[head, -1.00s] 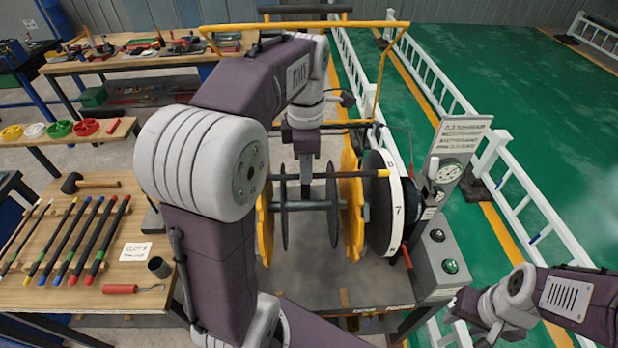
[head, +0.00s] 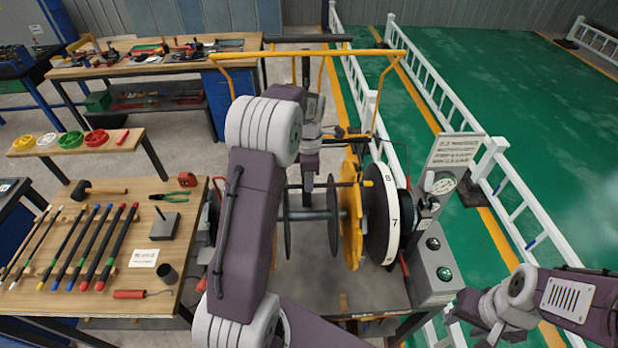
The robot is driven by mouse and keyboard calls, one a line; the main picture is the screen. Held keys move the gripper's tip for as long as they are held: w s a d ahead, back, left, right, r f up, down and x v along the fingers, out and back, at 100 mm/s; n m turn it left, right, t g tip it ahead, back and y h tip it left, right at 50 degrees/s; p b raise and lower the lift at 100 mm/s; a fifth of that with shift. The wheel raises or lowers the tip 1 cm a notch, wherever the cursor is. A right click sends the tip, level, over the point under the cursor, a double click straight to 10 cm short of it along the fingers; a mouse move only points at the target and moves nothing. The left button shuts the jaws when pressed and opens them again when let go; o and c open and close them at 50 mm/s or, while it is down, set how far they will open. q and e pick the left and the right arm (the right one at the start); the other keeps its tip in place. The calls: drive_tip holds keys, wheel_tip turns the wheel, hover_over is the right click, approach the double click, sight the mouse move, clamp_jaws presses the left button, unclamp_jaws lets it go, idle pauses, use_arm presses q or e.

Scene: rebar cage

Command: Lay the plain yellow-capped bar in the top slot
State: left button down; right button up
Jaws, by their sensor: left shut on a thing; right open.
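My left gripper (head: 307,188) reaches down from above and is shut on a thin dark bar (head: 330,185), held nearly level. The bar's right end has a yellow cap (head: 367,183). The bar crosses the upper part of a yellow notched disc (head: 351,225), and its cap lies near the white-rimmed numbered wheel (head: 391,212), which shows 8 and 7. Whether the bar sits in a slot or hangs above it, I cannot tell. My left arm hides the left part of the cage stand. My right gripper (head: 462,308) is open and empty at lower right.
Several colour-capped bars (head: 75,250) lie on the wooden bench (head: 205,195) at left, with a mallet (head: 98,192) and a sign card. A grey control box (head: 433,265) with buttons stands right of the wheel. A yellow frame (head: 300,53) rises behind.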

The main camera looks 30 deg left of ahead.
use_arm(q)
drive_tip(key=shift+w+f, duration=0.15)
drive_tip(key=shift+w, duration=0.05)
drive_tip(key=shift+f, duration=0.15)
drive_tip(key=c, duration=1.4)
unclamp_jaws()
drive_tip(key=shift+s, duration=0.15)
drive_tip(key=shift+r, duration=0.55)
wheel_tip(320, 180, up, 11)
drive_tip(key=shift+r+b, duration=0.15)
drive_tip(key=shift+b, duration=0.3)
